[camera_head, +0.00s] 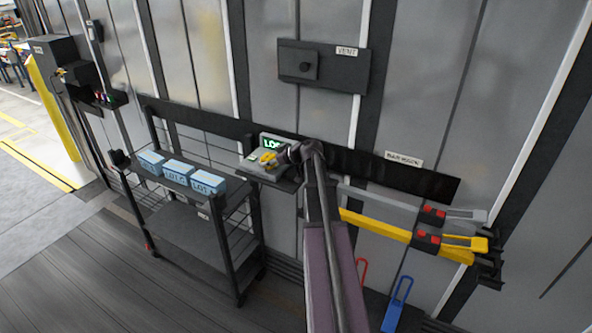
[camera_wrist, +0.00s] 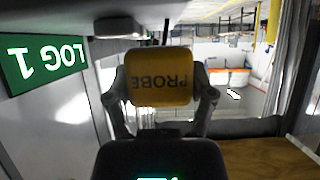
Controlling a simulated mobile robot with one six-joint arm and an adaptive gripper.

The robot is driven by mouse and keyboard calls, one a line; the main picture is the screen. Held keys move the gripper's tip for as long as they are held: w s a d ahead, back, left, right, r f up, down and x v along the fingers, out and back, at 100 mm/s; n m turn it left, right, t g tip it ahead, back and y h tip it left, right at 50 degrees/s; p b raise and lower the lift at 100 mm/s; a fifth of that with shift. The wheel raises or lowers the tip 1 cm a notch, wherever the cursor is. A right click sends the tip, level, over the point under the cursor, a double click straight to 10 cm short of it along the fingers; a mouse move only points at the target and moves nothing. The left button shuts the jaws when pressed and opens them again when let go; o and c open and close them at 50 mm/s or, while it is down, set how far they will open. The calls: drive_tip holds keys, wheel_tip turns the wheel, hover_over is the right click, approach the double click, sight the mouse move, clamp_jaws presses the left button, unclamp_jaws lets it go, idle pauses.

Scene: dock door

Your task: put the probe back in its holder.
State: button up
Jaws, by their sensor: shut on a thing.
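The yellow probe (camera_wrist: 158,88), marked PROBE, is between the two fingers of my gripper (camera_wrist: 160,92) in the wrist view. Its lettering appears upside down there. In the head view the probe (camera_head: 268,158) shows as a small yellow piece in front of the logger (camera_head: 275,143), which has a green LOG screen, and my gripper (camera_head: 281,156) is at its right. The logger's screen, reading LOG 1, fills the left of the wrist view (camera_wrist: 43,62). I cannot make out the probe's holder for certain, nor whether the probe touches the logger.
The logger stands on a small dark shelf (camera_head: 285,184) on the wall. A wire cart (camera_head: 195,238) with blue LOT boxes (camera_head: 178,171) stands to the left. Yellow and grey bars (camera_head: 385,226) hang to the right, below a black rail (camera_head: 400,176). A VENT panel (camera_head: 340,68) is above.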

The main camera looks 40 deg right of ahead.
hover_over(287, 169)
drive_tip(key=s, duration=0.3)
drive_tip(key=shift+w+f+b, duration=0.2)
drive_tip(key=shift+f+b, duration=0.1)
drive_tip(key=shift+f, duration=0.05)
drive_tip(key=shift+d, duration=0.1)
drive_tip(key=shift+s+d+f, duration=0.1)
drive_tip(key=shift+s+d, duration=0.15)
drive_tip(key=shift+d, duration=0.25)
wheel_tip(287, 169, down, 4)
drive_tip(key=b, duration=0.3)
drive_tip(key=shift+r+b, duration=0.25)
drive_tip(key=shift+b, duration=0.1)
drive_tip(key=shift+f, duration=0.15)
drive_tip(key=o, duration=1.2)
drive_tip(key=shift+r, duration=0.2)
